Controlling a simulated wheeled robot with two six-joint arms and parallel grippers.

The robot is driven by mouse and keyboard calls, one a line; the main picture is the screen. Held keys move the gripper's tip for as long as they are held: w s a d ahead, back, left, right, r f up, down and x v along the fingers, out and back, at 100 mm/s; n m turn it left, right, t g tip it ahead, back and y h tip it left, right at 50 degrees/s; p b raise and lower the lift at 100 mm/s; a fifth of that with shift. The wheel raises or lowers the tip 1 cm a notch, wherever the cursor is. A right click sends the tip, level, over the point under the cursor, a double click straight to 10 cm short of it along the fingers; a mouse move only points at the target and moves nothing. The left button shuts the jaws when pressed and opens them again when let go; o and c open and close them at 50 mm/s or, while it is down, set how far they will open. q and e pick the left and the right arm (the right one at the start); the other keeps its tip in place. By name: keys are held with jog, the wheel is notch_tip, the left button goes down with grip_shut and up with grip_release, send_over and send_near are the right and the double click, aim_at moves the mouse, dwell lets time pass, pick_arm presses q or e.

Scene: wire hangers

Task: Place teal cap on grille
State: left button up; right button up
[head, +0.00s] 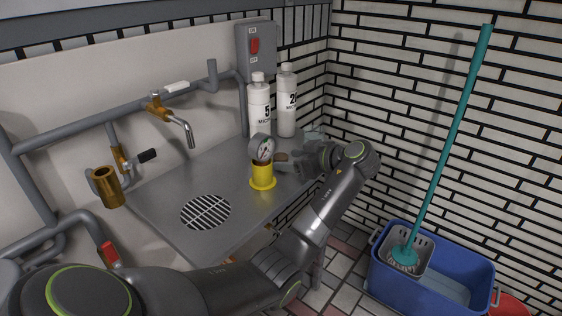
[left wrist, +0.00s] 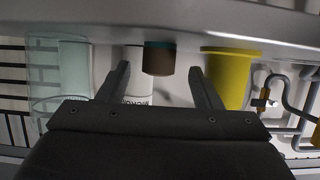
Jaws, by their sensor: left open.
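A round dark grille (head: 205,212) is set into the grey metal counter in the head view, bare on top. A small brown cylinder with a thin teal edge (left wrist: 158,58), apparently the teal cap, stands on the counter in the left wrist view. It also shows as a small brownish piece (head: 281,156) in the head view, right of the yellow-based gauge. My left gripper (head: 291,162) is low over the counter, open. In its wrist view the cap shows between the two fingers, which appear apart from it. My right gripper is out of view.
The yellow gauge stand (head: 263,177) is close to the left gripper. Two white bottles (head: 260,105) stand behind it, and a clear teal glass (left wrist: 58,75) is at the other side. A brass tap (head: 160,108) overhangs the counter. A blue mop bucket (head: 385,275) is on the floor.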

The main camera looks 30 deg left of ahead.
aim_at(286, 160)
pick_arm(q)
jog(key=x, duration=0.4)
jog(key=shift+f, duration=0.15)
jog(key=c, duration=1.1)
